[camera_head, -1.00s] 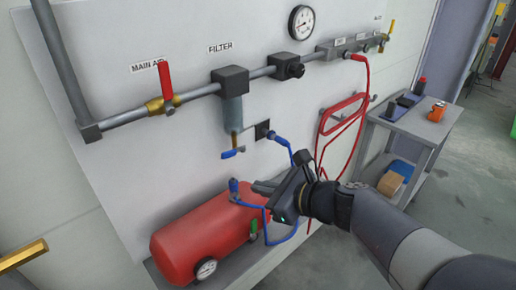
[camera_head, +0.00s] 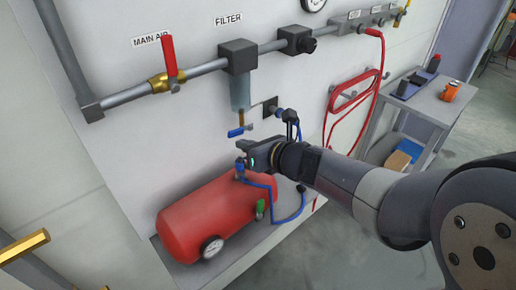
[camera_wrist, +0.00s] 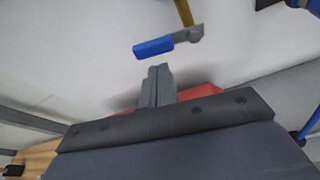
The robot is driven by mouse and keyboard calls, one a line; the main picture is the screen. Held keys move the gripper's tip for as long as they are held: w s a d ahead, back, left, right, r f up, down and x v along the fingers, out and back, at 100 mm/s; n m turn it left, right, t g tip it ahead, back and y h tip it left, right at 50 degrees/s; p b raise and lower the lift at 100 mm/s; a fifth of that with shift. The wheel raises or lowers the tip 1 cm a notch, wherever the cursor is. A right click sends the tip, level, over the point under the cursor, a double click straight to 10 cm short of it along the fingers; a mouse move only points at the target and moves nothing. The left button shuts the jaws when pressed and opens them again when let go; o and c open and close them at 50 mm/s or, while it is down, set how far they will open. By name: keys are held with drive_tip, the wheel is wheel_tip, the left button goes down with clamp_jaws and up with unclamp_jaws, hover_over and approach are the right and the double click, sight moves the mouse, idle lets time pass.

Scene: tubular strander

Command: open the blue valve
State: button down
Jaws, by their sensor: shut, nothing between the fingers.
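The blue valve (camera_head: 239,131) is a small blue lever on a brass drain stem below the filter (camera_head: 239,62). Its lever lies roughly sideways. In the wrist view the blue lever (camera_wrist: 154,47) lies ahead of my fingertips, slightly above them in the picture, with a visible gap. My gripper (camera_wrist: 159,72) is shut and empty, its two fingers together. In the head view my gripper (camera_head: 242,146) is just below the valve, in front of the wall panel and above the red tank. No contact with the lever shows.
A red tank (camera_head: 215,215) with a gauge (camera_head: 212,247) stands below. A red-handled main air valve (camera_head: 168,58) is at upper left. A red hose (camera_head: 352,100) and grey cart (camera_head: 425,105) are at right.

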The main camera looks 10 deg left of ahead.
drive_tip(key=shift+x, duration=0.85)
